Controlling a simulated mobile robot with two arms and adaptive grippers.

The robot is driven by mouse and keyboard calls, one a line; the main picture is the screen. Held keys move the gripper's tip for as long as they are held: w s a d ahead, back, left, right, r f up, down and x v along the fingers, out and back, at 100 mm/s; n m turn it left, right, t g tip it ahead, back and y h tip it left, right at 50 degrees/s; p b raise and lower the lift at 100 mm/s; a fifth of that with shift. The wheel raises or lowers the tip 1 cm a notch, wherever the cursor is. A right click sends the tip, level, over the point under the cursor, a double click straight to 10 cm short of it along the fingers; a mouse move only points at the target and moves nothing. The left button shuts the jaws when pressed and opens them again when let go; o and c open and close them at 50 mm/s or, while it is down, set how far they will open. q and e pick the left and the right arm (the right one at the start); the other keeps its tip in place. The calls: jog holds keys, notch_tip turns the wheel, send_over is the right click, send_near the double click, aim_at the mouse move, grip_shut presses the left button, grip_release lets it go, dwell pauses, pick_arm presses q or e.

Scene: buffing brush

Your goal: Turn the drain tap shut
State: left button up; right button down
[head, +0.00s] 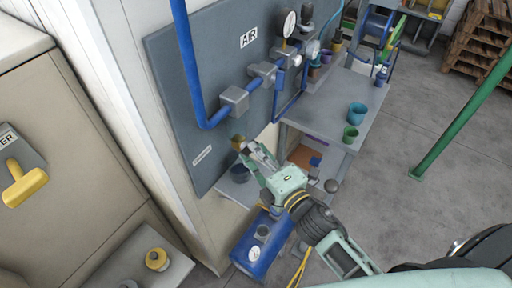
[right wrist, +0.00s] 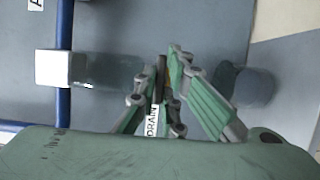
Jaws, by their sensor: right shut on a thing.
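The drain tap (head: 237,139) shows as a small brass-coloured piece at the lower edge of the grey wall panel, partly hidden by my right gripper (head: 248,152). In the right wrist view, the fingers of my right gripper (right wrist: 168,62) close on a thin dark piece, the tap's handle (right wrist: 160,78), beside a white DRAIN label (right wrist: 152,121). The fingers hide much of the tap, so I cannot tell its exact angle. My left gripper is not in view.
A dark bucket (head: 239,173) stands on a small shelf below the tap. Blue air pipes (head: 188,70) and grey fittings (head: 234,99) run along the panel (head: 165,62).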

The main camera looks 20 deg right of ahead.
dwell(0.4)
jog(key=c, duration=1.9)
grip_release()
jog(key=shift+o, duration=0.2)
jog(key=v, duration=1.2)
jog(key=shift+d, duration=0.1)
